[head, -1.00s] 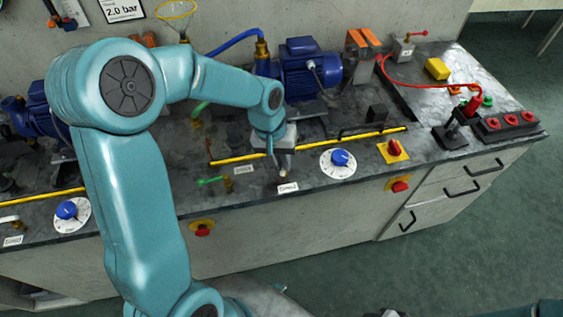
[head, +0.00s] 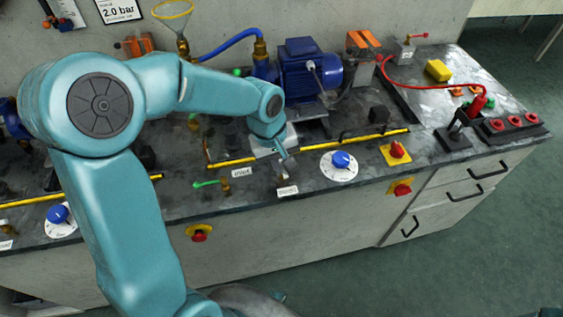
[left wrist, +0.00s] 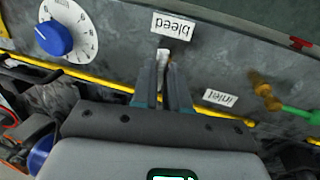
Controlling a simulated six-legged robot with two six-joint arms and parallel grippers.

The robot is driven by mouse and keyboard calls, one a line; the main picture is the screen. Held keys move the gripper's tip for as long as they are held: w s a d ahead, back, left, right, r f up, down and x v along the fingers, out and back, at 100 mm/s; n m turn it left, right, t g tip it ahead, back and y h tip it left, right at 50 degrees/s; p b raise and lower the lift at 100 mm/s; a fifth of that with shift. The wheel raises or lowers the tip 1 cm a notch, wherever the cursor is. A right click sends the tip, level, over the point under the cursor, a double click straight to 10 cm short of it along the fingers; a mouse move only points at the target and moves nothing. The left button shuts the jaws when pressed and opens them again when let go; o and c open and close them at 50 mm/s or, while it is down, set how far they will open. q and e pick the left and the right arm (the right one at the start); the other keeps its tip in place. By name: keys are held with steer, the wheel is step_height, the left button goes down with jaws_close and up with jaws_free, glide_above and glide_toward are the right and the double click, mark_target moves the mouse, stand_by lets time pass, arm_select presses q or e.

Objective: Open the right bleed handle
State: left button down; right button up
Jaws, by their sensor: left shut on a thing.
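The right bleed handle (left wrist: 163,57) shows as a small pale piece between my left gripper's fingers (left wrist: 160,70) in the left wrist view. The fingers are shut on it and hide most of it. The white "bleed" label (left wrist: 172,27) lies just beyond the fingertips; it also shows in the head view (head: 288,190). In the head view my left gripper (head: 289,165) is low over the bench front, left of the blue knob dial (head: 339,165). The handle's exact angle cannot be told. My right gripper is not in view.
A green inlet handle (head: 207,184) on a brass valve is left of my gripper, by the "inlet" label (head: 243,173). A yellow strip (head: 355,138) runs behind. A red-yellow switch (head: 396,150) is further right. The blue pump (head: 305,70) stands at the back.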

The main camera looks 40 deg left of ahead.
arm_select(q)
steer(key=shift+r, duration=0.1)
steer(key=c, duration=1.1)
jaws_free()
steer(key=shift+c, duration=0.2)
step_height(320, 180, up, 16)
steer(key=s+a+p, duration=0.2)
steer(key=shift+s, duration=0.25)
